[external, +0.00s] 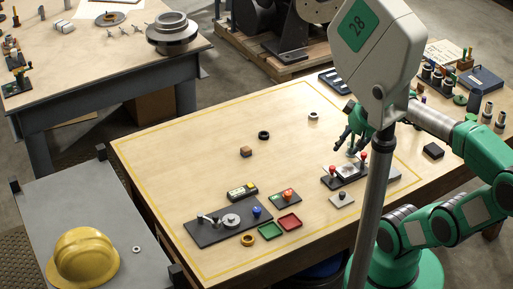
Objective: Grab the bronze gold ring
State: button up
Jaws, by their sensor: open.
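The bronze gold ring (248,240) lies flat on the wooden table (190,160) near its front edge, just below the dark plate with a silver disc. Nothing covers it. My gripper (352,147) is open, with its fingers pointing down over the right part of the table, beside the grey fixture with red knobs. It is far up and to the right of the ring, and no held object is visible. My arm partly hides the table's right side.
The table's left part is clear.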

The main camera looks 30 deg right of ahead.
jog(key=shift+w+a, duration=0.1)
jog(key=g+p, duration=0.3)
jog(key=g, duration=0.3)
send_over(248, 241)
notch_tip(248, 241, down, 23)
jog(key=shift+a+r, duration=0.15)
jog(key=shift+f+b, duration=0.75)
jog(key=shift+f, duration=3.55)
jog(key=shift+f, duration=0.1)
jog(key=shift+f+b, duration=0.5)
jog(key=shift+f, duration=2)
